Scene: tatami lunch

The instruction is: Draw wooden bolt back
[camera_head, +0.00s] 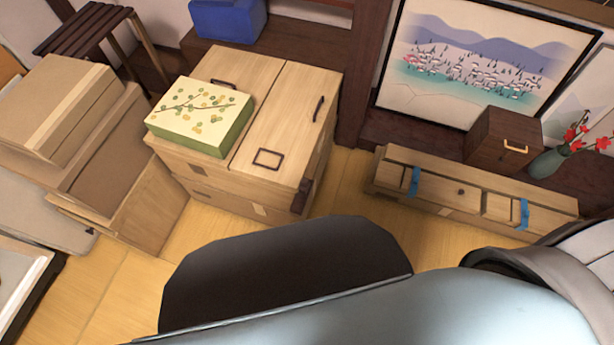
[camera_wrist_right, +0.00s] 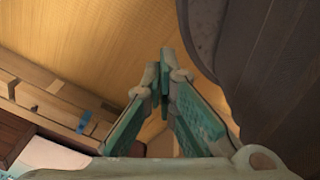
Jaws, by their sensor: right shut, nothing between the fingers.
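A pale wooden chest (camera_head: 288,118) with dark metal fittings stands in the upper middle of the head view. A dark upright piece (camera_head: 301,196) sits at its front right corner; it may be the wooden bolt, but I cannot tell for sure. My right gripper (camera_wrist_right: 164,72) shows in the wrist view, its green-padded fingers meeting at the tips with nothing between them. It points at the wooden floor, apart from the chest. The chest does not clearly show in the wrist view. My left gripper is not in view.
A green-sided patterned box (camera_head: 205,116) lies on the chest. Stacked cardboard boxes (camera_head: 90,130) stand at left. A long low wooden box (camera_head: 450,192) with blue bands is at right; it also shows in the wrist view (camera_wrist_right: 58,108). Floor (camera_head: 345,205) is clear between chest and long box.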

